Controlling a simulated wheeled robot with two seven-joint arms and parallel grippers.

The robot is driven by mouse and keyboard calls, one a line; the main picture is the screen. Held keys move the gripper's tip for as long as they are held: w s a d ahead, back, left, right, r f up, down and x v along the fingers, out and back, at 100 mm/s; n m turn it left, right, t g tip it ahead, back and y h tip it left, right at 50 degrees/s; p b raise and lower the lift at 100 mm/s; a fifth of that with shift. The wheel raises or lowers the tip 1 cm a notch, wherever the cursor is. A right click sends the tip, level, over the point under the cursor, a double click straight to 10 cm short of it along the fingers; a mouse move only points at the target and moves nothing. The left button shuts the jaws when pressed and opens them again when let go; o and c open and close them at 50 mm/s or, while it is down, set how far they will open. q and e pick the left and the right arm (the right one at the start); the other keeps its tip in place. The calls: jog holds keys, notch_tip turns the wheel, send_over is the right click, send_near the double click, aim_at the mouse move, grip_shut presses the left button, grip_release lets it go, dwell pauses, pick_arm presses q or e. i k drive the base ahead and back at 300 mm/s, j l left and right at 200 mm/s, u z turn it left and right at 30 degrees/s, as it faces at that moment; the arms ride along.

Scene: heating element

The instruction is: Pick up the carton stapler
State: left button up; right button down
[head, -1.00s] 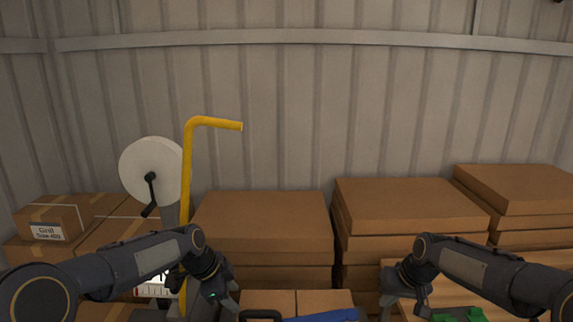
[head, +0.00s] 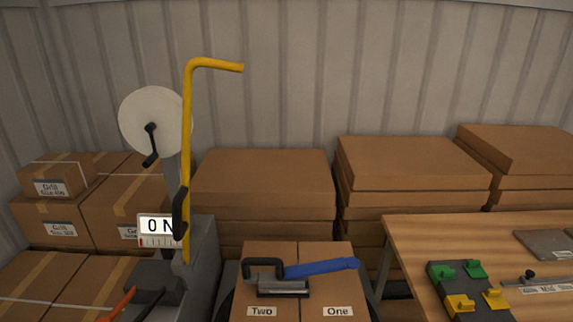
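A tool that looks like the carton stapler (head: 284,286) lies on top of the closed carton in the lower middle of the head view. It has a black loop handle at its left, a grey metal body and a long blue lever pointing right. The carton (head: 333,290) under it has labels reading "Two" and "One". Neither of my grippers shows in the head view.
A grey machine (head: 203,262) with a yellow bent bar (head: 187,140), a white reel (head: 138,112) and a display stands left of the carton. A wooden table (head: 420,240) with green and yellow fixtures is at the right. Stacked cartons (head: 265,180) stand behind.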

aim_at(270, 285)
jog(key=u, duration=0.45)
jog(key=l+u, duration=0.15)
jog(key=u, duration=0.8)
jog(key=l+u, duration=0.1)
jog(key=u, duration=0.4)
jog(key=k+l+u, duration=0.2)
jog(key=k+l, duration=0.25)
